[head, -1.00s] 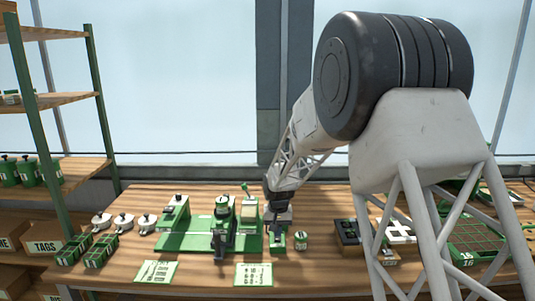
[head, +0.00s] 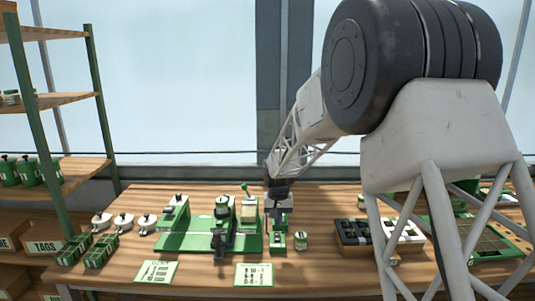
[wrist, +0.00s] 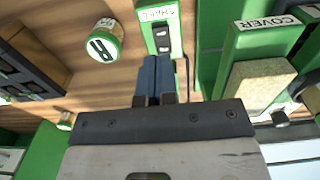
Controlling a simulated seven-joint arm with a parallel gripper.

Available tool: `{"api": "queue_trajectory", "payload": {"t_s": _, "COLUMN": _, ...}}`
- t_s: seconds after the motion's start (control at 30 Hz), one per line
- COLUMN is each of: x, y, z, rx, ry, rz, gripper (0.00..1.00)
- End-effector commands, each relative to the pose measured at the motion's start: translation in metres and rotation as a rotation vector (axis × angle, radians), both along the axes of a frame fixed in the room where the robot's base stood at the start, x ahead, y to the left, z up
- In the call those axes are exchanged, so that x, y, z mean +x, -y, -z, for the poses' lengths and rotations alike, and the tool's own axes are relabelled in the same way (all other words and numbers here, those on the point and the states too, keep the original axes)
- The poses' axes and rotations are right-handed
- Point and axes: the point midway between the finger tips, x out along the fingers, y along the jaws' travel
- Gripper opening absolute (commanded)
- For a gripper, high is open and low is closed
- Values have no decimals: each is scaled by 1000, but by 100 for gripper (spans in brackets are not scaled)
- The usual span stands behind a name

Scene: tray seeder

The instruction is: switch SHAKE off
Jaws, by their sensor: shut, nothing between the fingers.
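The SHAKE switch (wrist: 161,40) is a small green box with a white SHAKE label and a black rocker on its top. In the head view the switch box (head: 278,241) stands at the right end of the green seeder machine. My gripper (wrist: 155,66) is shut with nothing between its fingers. Its fingertips point at the near end of the switch box in the wrist view, and I cannot tell whether they touch it. In the head view my gripper (head: 279,207) is above and behind the box. The rocker's on or off position is not clear.
A green block labelled COVER (wrist: 262,38) is on the other side. The seeder's green base (head: 180,243) is left of the switch, a dark tray (head: 350,249) right. Bare table lies in front.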

Motion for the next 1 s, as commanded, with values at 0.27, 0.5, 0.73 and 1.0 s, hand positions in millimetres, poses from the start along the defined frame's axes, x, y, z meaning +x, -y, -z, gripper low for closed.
{"api": "queue_trajectory", "payload": {"t_s": 0.27, "x": 0, "y": 0, "z": -16, "rx": 0, "ry": 0, "rz": 0, "gripper": 0}}
{"api": "queue_trajectory", "payload": {"t_s": 0.5, "x": 0, "y": 0, "z": -21, "rx": 0, "ry": 0, "rz": 0, "gripper": 0}}
{"api": "queue_trajectory", "payload": {"t_s": 0.73, "x": 0, "y": 0, "z": -21, "rx": 0, "ry": 0, "rz": 0, "gripper": 0}}
{"api": "queue_trajectory", "payload": {"t_s": 1.0, "x": -11, "y": 6, "z": -32, "rx": 1, "ry": 7, "rz": 1, "gripper": 0}}
